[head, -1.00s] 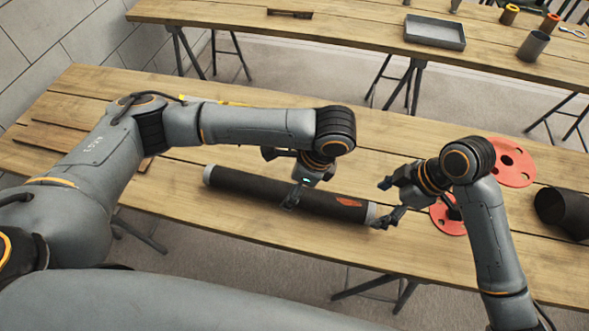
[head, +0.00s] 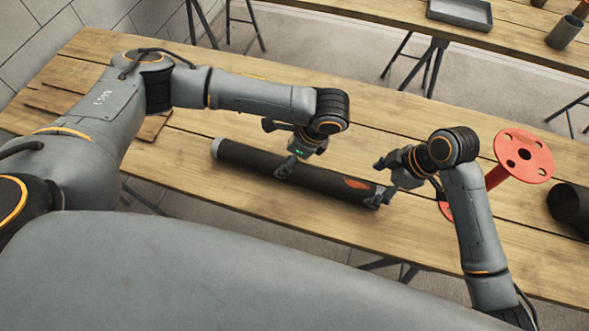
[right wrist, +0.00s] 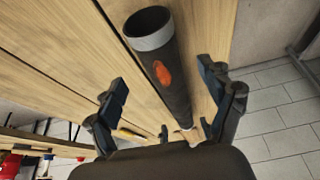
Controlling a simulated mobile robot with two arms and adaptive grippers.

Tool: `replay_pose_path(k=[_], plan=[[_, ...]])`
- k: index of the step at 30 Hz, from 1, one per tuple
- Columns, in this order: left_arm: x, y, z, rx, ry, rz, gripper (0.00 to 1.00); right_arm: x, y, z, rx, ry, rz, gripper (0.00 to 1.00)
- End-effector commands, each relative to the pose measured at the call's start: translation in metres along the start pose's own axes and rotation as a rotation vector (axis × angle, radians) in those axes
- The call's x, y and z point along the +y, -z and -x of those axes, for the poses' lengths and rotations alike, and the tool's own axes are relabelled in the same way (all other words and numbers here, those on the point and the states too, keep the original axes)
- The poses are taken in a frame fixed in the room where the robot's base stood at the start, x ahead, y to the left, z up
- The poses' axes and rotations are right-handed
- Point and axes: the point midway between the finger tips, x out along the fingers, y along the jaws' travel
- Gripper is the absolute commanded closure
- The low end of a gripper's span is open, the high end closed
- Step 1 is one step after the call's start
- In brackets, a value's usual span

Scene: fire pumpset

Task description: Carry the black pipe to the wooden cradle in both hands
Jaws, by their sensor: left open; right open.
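The black pipe (head: 325,181) lies on the wooden table, with grey end bands and an orange mark near its right end. My left gripper (head: 287,167) is open at the pipe's middle, a little left of centre. My right gripper (head: 378,182) is open at the pipe's right end. In the right wrist view the pipe (right wrist: 172,85) runs between the parted fingers of my right gripper (right wrist: 163,82); contact cannot be told. Brown wooden pieces (head: 57,101) lie at the table's left, partly hidden by my left arm; I cannot tell whether they form the cradle.
A second table holds a grey tray (head: 460,13) and a grey cylinder (head: 564,33). The table between the pipe and its far edge is mostly clear.

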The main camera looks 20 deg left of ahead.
Motion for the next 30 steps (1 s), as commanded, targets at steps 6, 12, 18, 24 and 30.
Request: replay_pose_path(k=[6, 12, 18, 24, 30], plan=[[0.0, -0.001, -0.042, -0.003, -0.002, 0.001, 0.19, -0.001, 0.0, -0.042, 0.0, 0.003, -0.001, 0.19], [0.0, -0.001, -0.065, -0.002, 0.0, 0.001, 0.19, 0.0, 0.0, -0.065, 0.0, 0.0, -0.001, 0.19], [-0.001, 0.0, -0.072, 0.0, 0.001, 0.001, 0.19, 0.0, 0.0, -0.072, -0.001, -0.001, 0.001, 0.19], [-0.001, 0.0, -0.072, 0.0, 0.001, 0.001, 0.19, 0.0, 0.0, -0.072, -0.001, -0.001, 0.001, 0.19], [0.0, 0.0, -0.072, 0.0, 0.001, 0.001, 0.53, 0.0, 0.0, -0.072, -0.001, -0.001, 0.001, 0.53]])
